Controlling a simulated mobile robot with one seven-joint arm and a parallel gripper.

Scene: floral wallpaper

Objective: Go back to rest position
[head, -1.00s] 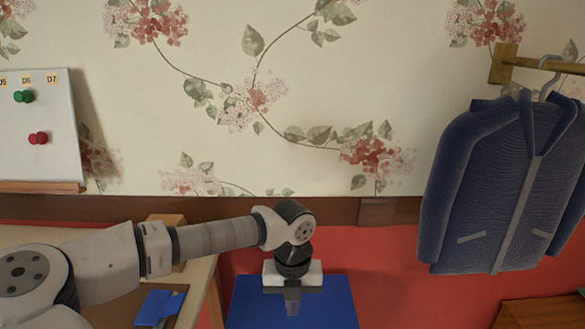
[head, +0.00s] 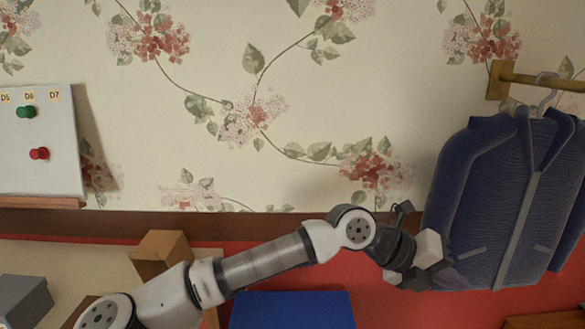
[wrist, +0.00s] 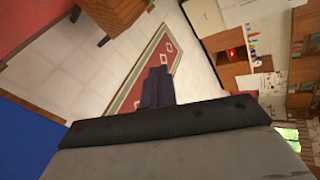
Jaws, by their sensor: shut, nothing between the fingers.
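My gripper (head: 447,278) is at the right end of my pale grey arm in the head view. It is tilted down to the right, in front of the lower left part of a dark blue jacket in the picture. I cannot tell how near it is to the cloth. In the wrist view the two dark fingers (wrist: 157,86) are together with nothing between them. Behind them lie a pale floor and a green and red rug (wrist: 142,78).
The blue jacket (head: 500,200) hangs from a brass rail (head: 540,80) at right. A blue surface (head: 292,312) is below my arm. A wooden block (head: 160,250), a grey box (head: 22,300) and a whiteboard (head: 38,130) with pegs are at left. The wrist view shows wooden cabinets (wrist: 232,75).

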